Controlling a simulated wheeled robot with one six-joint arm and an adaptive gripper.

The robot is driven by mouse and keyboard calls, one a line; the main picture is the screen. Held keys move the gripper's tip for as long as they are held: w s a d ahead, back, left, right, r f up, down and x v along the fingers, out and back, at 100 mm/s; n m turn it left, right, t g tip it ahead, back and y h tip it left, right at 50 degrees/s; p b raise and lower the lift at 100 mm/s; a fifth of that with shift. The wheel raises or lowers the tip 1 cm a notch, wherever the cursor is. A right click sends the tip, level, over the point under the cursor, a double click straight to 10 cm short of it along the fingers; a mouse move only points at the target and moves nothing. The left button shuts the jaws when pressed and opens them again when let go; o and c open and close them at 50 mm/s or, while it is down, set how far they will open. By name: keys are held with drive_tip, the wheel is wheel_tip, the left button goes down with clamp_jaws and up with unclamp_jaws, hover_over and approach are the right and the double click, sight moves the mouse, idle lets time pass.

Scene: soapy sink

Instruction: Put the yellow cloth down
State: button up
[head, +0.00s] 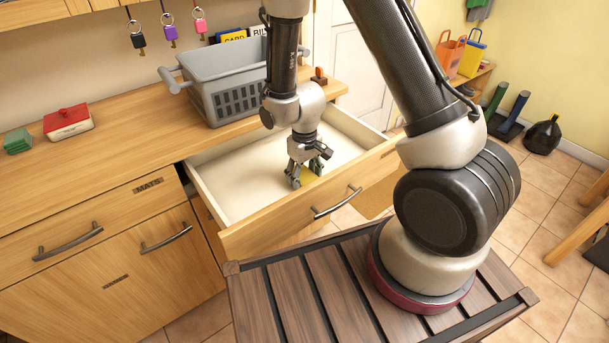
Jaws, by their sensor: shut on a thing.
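The yellow cloth (308,174) shows as a small yellow patch between the fingers of my gripper (307,177). My gripper points down and is shut on the cloth, over the open drawer (246,178) near its front panel. Most of the cloth is hidden by the fingers and the drawer front. I cannot tell whether the cloth touches the drawer floor. The rest of the drawer's pale inside looks empty.
A grey basket (226,85) stands on the wooden counter (125,128) behind the drawer. Keys hang above. The drawer's left part is clear.

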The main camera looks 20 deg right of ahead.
drive_tip(key=shift+f, duration=0.15)
drive_tip(key=o, duration=1.2)
wheel_tip(320, 180, up, 12)
drive_tip(key=r, duration=0.1)
wheel_tip(320, 180, up, 14)
drive_tip(key=m+t, duration=0.2)
hover_over(304, 175)
drive_tip(key=s+d, duration=0.5)
drive_tip(key=d, duration=0.3)
drive_tip(key=s+d+r, duration=0.2)
drive_tip(key=s+r, duration=0.1)
drive_tip(key=s, duration=0.1)
drive_tip(key=s+d+r+m+t, duration=0.1)
drive_tip(key=s+d+r, duration=0.1)
drive_tip(key=s, duration=0.3)
drive_tip(key=s+d+r+t, duration=0.1)
drive_tip(key=s+d+r, duration=0.2)
drive_tip(key=s+r, duration=0.1)
drive_tip(key=shift+s+r+m, duration=0.3)
drive_tip(key=shift+s+r, duration=0.1)
drive_tip(key=shift+s, duration=0.1)
